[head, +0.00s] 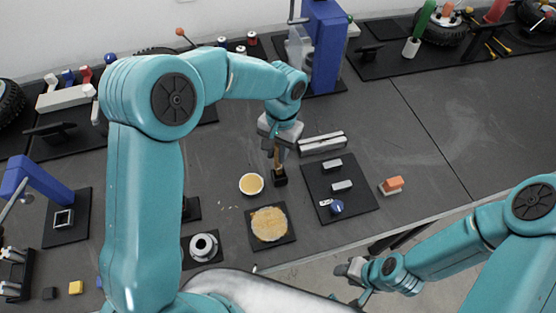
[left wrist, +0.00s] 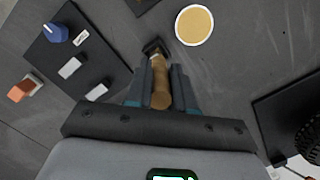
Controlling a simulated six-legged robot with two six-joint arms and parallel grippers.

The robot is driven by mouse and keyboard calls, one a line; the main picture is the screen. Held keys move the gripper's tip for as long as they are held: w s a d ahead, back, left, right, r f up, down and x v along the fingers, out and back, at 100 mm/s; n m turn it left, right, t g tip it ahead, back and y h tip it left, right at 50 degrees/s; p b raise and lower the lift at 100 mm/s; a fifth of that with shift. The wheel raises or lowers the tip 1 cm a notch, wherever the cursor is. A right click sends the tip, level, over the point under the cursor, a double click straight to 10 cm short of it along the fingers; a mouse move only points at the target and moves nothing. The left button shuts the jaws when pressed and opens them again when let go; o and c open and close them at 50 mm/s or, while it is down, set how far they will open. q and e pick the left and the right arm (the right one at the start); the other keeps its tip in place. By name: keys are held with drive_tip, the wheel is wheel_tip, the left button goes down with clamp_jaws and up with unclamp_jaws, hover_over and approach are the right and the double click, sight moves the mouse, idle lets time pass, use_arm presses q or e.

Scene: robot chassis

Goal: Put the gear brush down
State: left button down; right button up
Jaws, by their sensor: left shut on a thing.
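The gear brush has a wooden handle (left wrist: 160,88) and a dark head. My left gripper (head: 277,150) is shut on its handle and holds it upright, head down. In the head view the brush head (head: 280,177) is at or just above the grey bench, between a small dish and a black mat; I cannot tell whether it touches. In the left wrist view the handle lies between the two fingers of my left gripper (left wrist: 163,78), with the dark head beyond them. My right gripper (head: 350,274) hangs off the bench's front edge, away from the brush; its jaw opening is unclear.
A white dish (head: 251,184) with tan contents is left of the brush. A black mat (head: 358,206) with small metal blocks and a blue knob is right. A round tan disc (head: 269,224) lies in front. Silver bars (head: 321,143) lie behind. Open bench (head: 425,140) stretches right.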

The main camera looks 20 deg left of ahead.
use_arm(q)
wheel_tip(320, 180, down, 6)
drive_tip(key=shift+w+p, duration=0.15)
drive_tip(key=shift+p, duration=0.2)
drive_tip(key=shift+w+d, duration=0.15)
drive_tip(key=shift+d, duration=0.05)
drive_tip(key=shift+f, duration=0.15)
drive_tip(key=shift+f, duration=0.1)
drive_tip(key=c, duration=1.1)
unclamp_jaws()
drive_tip(key=shift+a, duration=0.1)
drive_tip(key=shift+o, duration=0.6)
drive_tip(key=shift+r, duration=0.45)
wheel_tip(320, 180, up, 12)
drive_tip(key=w+b, duration=0.1)
drive_tip(key=shift+w+d+f+b, duration=0.25)
drive_tip(key=shift+w+b, duration=0.1)
drive_tip(key=shift+b, duration=0.05)
